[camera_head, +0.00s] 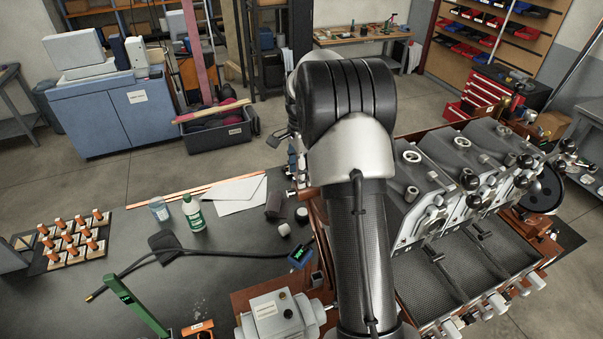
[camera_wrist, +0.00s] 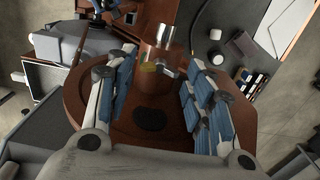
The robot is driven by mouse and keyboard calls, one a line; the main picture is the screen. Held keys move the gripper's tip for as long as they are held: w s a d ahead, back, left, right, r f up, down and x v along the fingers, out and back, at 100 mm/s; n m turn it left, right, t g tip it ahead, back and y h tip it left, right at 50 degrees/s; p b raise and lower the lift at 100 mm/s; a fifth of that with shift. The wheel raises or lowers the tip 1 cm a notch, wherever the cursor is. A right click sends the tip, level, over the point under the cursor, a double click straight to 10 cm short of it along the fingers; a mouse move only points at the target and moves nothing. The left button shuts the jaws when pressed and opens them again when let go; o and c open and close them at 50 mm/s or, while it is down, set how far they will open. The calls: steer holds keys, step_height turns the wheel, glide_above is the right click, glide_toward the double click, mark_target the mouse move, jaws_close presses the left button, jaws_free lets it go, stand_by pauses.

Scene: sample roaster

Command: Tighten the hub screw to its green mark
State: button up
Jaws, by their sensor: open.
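In the wrist view my gripper (camera_wrist: 158,72) is open, with its blue-padded fingers spread to the left and right. Between and beyond the fingers is a copper-brown cylindrical hub (camera_wrist: 160,35) with a short bright metal piece (camera_wrist: 167,69), which looks like the hub screw. A small yellow-green patch (camera_wrist: 148,66) beside it may be the green mark. I cannot tell how the screw stands against the mark. No finger is seen touching the screw. A round red-brown plate (camera_wrist: 150,130) spreads below the hub. In the head view my arm hides the gripper and hub.
The roaster machine (camera_head: 455,180) with several metal hoppers stands at the right in the head view. The dark bench (camera_head: 150,290) holds a green-labelled bottle (camera_head: 193,213), a white envelope (camera_head: 232,195), a black hose (camera_head: 205,251) and a rack of orange-capped samples (camera_head: 72,240).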

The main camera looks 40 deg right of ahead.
step_height(320, 180, up, 11)
stand_by(0.3)
